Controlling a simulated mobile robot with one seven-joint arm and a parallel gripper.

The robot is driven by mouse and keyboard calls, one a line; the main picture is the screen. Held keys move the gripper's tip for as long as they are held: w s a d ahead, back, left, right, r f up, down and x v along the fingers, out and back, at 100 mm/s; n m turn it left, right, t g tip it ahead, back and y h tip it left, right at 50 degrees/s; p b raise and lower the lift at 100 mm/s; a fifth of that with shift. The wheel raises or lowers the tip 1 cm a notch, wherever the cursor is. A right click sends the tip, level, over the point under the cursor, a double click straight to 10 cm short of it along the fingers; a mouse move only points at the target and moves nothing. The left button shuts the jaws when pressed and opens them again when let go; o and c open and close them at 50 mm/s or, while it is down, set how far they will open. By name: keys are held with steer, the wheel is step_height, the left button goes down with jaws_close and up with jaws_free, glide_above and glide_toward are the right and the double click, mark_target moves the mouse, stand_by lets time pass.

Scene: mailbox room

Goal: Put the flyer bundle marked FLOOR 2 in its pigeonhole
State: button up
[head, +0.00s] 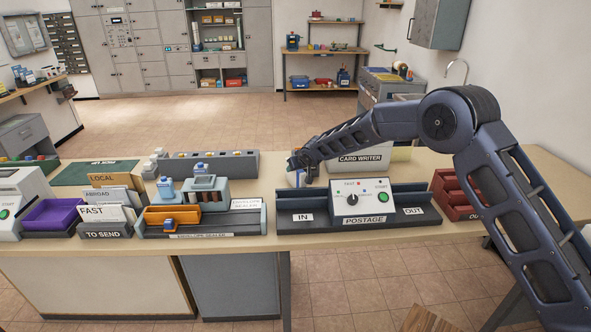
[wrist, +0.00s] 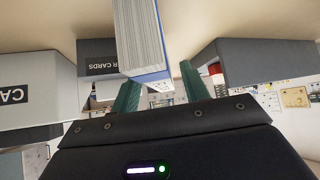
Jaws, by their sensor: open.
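In the wrist view a thick stack of pale sheets with a blue face (wrist: 143,45), seemingly a flyer bundle, stands between and beyond the two green fingers of my gripper (wrist: 160,90). The fingers are apart; I cannot tell if either touches the stack. A small white label shows at its near end, too small to read, so I cannot confirm FLOOR 2. In the head view my gripper (head: 298,162) is low over the table, behind the POSTAGE machine, with a small pale blue-white piece (head: 294,178) beneath it. I cannot identify the pigeonhole in either view.
The POSTAGE machine (head: 352,197) stands in front of my gripper, the CARD WRITER (head: 362,158) to its right. A grey rack (head: 215,164) and the envelope sealer (head: 205,222) are to the left. Open floor (head: 200,115) separates the table (head: 310,239) from the back cabinets (head: 150,50).

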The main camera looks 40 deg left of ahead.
steer(key=v, duration=1)
steer(key=shift+s+d+r, duration=0.15)
steer(key=shift+d+r, duration=0.1)
steer(key=shift+r, duration=0.05)
